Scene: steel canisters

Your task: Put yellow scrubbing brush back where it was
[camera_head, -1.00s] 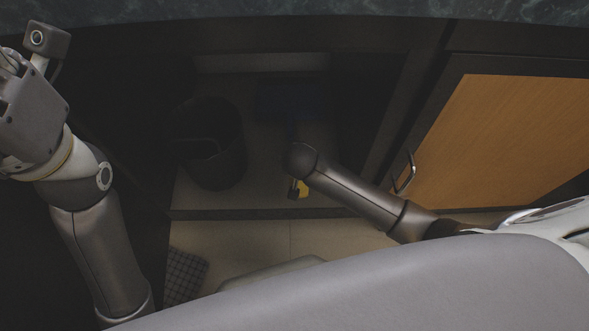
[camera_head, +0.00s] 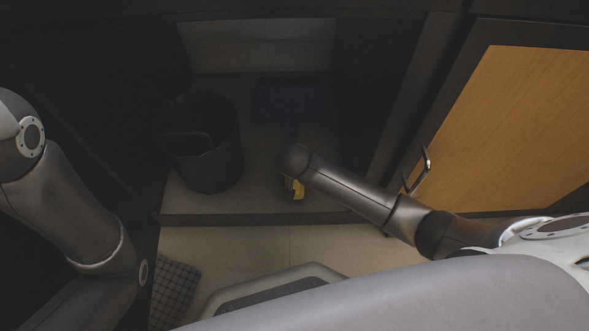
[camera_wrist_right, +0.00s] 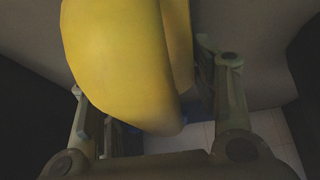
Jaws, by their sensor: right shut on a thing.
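The yellow scrubbing brush (camera_wrist_right: 120,60) fills the upper middle of the right wrist view, between the fingers of my right gripper (camera_wrist_right: 155,112), which is shut on it. In the head view only a small yellow part (camera_head: 298,189) shows below the end of my right arm, inside the dark open cabinet. My right gripper is mostly hidden there by my own arm. I cannot tell whether the brush touches the cabinet floor (camera_head: 255,205). My left arm shows at the left edge, but its gripper is out of the picture.
A dark bin (camera_head: 207,155) stands in the cabinet, left of the brush. A dark blue item (camera_head: 290,100) lies behind my right arm. The wooden cabinet door (camera_head: 510,130) stands open at the right, its handle near my forearm. A checked cloth (camera_head: 174,287) lies on the room floor.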

